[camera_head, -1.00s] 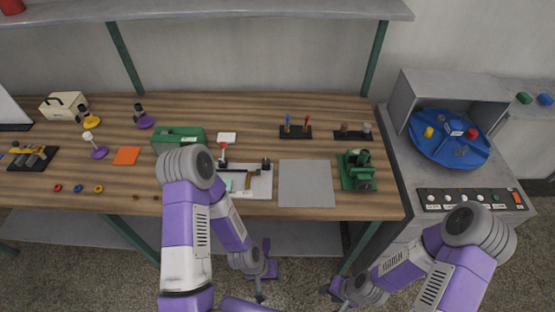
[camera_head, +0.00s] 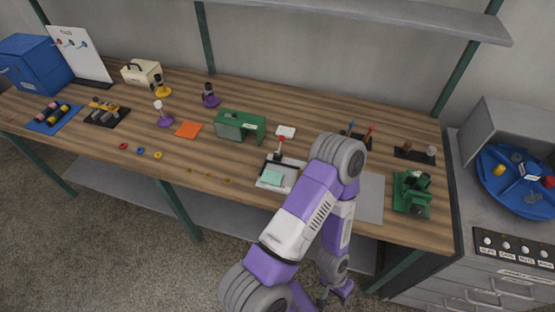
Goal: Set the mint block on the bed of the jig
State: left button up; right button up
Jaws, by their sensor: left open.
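The mint block (camera_head: 271,178) is a small flat pale green piece at the front left of the jig. My left arm hides the right part of the jig. I cannot tell whether the block sits on the bed itself. My left gripper (camera_head: 338,291) hangs low in front of the bench edge, well below the block. It is open and appears empty. My right gripper is out of view.
A green box (camera_head: 240,125) stands behind and left of the jig, and a white pad (camera_head: 286,132) lies behind it. A grey mat (camera_head: 370,197) and a green machine (camera_head: 411,192) are to the right. The front left of the bench holds small rings (camera_head: 140,150).

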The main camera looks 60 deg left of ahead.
aim_at(272, 178)
jog(key=k, duration=0.75)
jog(key=u, duration=0.85)
jog(key=i, duration=0.5)
jog(key=u, duration=0.05)
